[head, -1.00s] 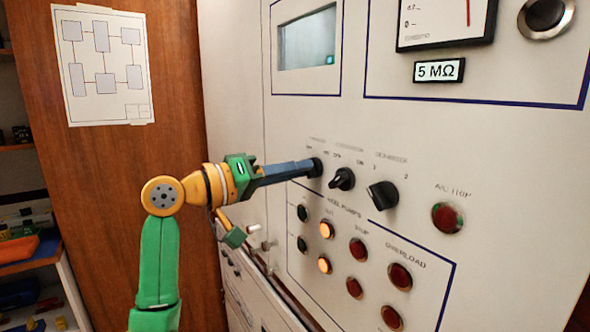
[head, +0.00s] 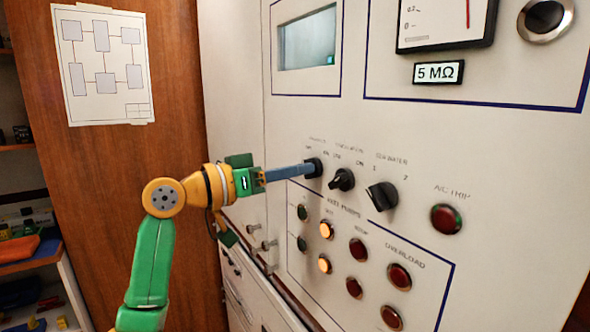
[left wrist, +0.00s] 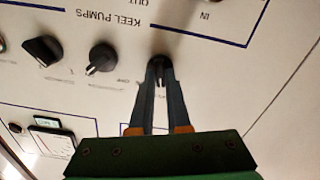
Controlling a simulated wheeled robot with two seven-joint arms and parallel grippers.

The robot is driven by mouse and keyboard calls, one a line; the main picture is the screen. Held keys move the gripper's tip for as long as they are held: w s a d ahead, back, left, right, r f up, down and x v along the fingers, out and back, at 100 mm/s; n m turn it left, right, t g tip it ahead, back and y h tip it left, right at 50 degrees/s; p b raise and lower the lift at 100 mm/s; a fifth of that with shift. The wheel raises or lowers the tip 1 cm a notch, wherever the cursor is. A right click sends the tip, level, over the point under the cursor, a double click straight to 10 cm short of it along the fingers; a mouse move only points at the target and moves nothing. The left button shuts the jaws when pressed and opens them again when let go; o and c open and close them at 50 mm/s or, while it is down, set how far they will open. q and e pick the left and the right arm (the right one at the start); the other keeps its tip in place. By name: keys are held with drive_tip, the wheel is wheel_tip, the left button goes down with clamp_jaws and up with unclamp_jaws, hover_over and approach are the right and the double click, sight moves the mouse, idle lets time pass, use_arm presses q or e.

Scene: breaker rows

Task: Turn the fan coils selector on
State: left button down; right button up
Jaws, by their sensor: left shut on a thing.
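Three black selector knobs sit in a row on the pale panel. My left gripper (head: 306,169) reaches in from the left and is shut on the leftmost knob (head: 316,167); its label is too blurred to read surely. In the left wrist view, the two fingers (left wrist: 160,80) close around this knob (left wrist: 159,63), hiding part of it, so its pointer direction is hard to tell. The middle knob (head: 342,179) and the right knob (head: 382,196), under a label like "SEAWATER", stand free to the right. My right gripper is out of view.
Below the knobs is a blue-lined keel pumps section with green, lit orange (head: 326,230) and red buttons (head: 358,249). A red trip button (head: 446,219) is at the right. A meter (head: 444,22) and a display (head: 307,40) are above. Wooden wall at left.

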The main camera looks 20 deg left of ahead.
use_arm(q)
drive_tip(key=m+p, duration=0.1)
drive_tip(key=m, duration=1.1)
drive_tip(key=shift+d, duration=0.1)
idle(0.4)
drive_tip(key=c, duration=0.9)
unclamp_jaws()
drive_tip(key=b+v, duration=0.3)
drive_tip(key=v, duration=0.4)
